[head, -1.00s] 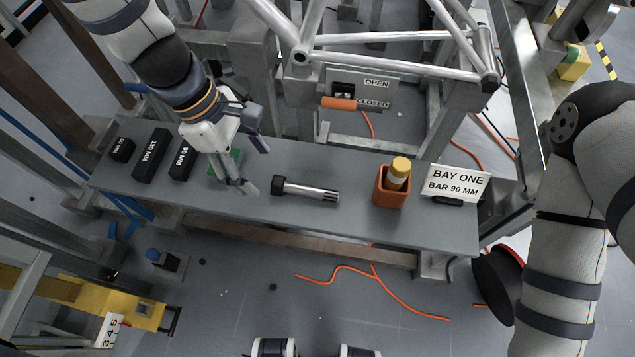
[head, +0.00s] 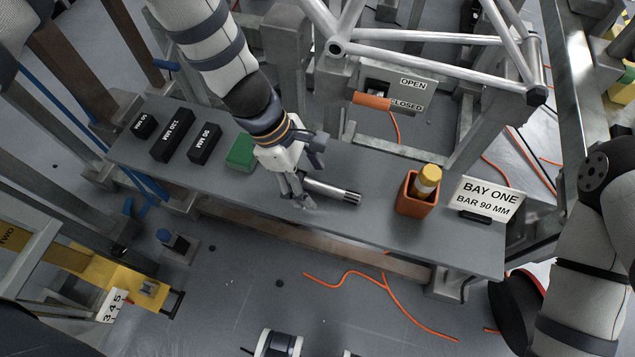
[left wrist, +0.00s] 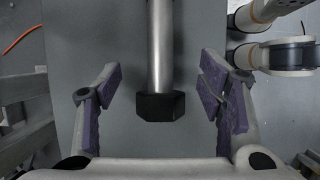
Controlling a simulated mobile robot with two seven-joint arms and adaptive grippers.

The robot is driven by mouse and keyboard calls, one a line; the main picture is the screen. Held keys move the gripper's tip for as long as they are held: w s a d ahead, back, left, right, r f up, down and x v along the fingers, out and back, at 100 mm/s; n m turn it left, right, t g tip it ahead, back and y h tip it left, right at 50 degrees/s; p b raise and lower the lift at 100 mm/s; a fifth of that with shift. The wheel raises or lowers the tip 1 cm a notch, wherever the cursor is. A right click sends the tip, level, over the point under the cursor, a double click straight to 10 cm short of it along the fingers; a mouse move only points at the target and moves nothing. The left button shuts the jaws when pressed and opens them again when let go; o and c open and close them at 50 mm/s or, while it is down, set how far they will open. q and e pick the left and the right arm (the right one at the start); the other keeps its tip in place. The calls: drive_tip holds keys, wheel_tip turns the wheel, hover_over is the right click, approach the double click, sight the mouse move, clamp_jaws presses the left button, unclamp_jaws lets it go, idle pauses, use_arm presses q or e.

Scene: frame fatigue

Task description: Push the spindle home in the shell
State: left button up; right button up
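The spindle (head: 333,189) is a bright metal bar with a black hexagonal head, lying on the grey bench. Its head is hidden by my left gripper (head: 310,178) in the head view, but shows in the left wrist view (left wrist: 160,106). The left gripper is open, with its purple-padded fingers apart on both sides of the head and not visibly touching it. A short tube with a dark round opening (head: 336,48), apparently the shell, is on the silver tubular frame (head: 420,72) above the bench. My right arm is at the right edge; its gripper is out of view.
On the bench (head: 260,199) are black blocks marked in millimetres (head: 172,136), a green block (head: 241,152), an orange holder (head: 417,196) with a yellow-topped item, and a "BAY ONE BAR 90 MM" sign (head: 487,198). An orange-handled lever (head: 372,101) stands behind, by an OPEN/CLOSED plate.

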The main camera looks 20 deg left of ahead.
sight(318, 185)
use_arm(q)
clamp_jaws()
drive_tip(key=shift+r, duration=0.35)
wheel_tip(318, 185, up, 3)
drive_tip(key=shift+s+r+p, duration=0.1)
drive_tip(key=shift+r+p, duration=0.05)
drive_tip(key=shift+p, duration=0.35)
drive_tip(key=s+d+r+p, duration=0.1)
drive_tip(key=s+d+r, duration=0.3)
drive_tip(key=s+r, duration=0.5)
drive_tip(key=s, duration=0.4)
drive_tip(key=shift+s+p, duration=0.15)
drive_tip(key=shift+p, duration=0.15)
use_arm(e)
drive_tip(key=w+r, duration=0.2)
drive_tip(key=shift+w+r+t, duration=0.1)
drive_tip(key=shift+r+t, duration=0.25)
drive_tip(key=shift+t, duration=0.05)
